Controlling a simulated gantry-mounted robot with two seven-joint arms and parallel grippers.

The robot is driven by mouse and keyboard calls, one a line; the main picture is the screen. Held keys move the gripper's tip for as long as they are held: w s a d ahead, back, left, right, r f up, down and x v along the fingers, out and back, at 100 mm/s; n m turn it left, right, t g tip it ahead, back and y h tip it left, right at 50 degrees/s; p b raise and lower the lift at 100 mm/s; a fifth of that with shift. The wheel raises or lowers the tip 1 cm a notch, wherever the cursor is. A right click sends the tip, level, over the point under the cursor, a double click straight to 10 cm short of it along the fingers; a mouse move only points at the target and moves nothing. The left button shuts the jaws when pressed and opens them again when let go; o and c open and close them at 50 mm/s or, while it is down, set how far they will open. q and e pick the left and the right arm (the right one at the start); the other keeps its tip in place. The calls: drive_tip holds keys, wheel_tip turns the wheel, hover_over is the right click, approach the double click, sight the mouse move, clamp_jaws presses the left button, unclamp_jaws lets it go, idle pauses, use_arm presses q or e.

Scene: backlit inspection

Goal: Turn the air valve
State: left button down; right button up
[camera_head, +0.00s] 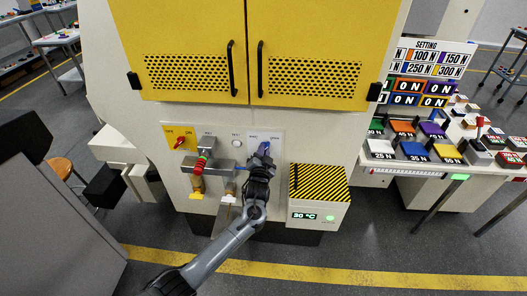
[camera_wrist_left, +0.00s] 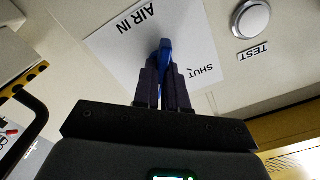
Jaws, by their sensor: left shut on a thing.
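The air valve's blue handle (camera_wrist_left: 165,52) stands out from a white plate (camera_wrist_left: 125,45) marked AIR IN and SHUT. In the head view, the plate (camera_head: 277,137) is on the front of the yellow-doored machine, and the blue handle (camera_head: 264,148) is partly covered by my gripper. My left gripper (camera_head: 262,158) reaches up to it from below. In the left wrist view, the dark fingers (camera_wrist_left: 165,75) are shut on the handle, one on each side. The handle points away from the SHUT mark there; its base is hidden. My right gripper is not in view.
A round TEST button (camera_wrist_left: 251,19) sits close beside the plate. Left of it in the head view are a red knob (camera_head: 180,142) and a grey pipe fitting with a red part (camera_head: 200,163). A striped box (camera_head: 318,182) juts out to the right of my gripper.

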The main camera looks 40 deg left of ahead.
use_arm(q)
drive_tip(key=shift+s+a+n+p, duration=0.1)
drive_tip(key=shift+n+p, duration=0.55)
drive_tip(key=shift+n, duration=3.45)
drive_tip(key=shift+a+n+p, duration=0.1)
drive_tip(key=shift+n+p, duration=0.55)
drive_tip(key=shift+n, duration=3.45)
drive_tip(key=c, duration=1.2)
unclamp_jaws()
drive_tip(key=shift+s+d, duration=0.1)
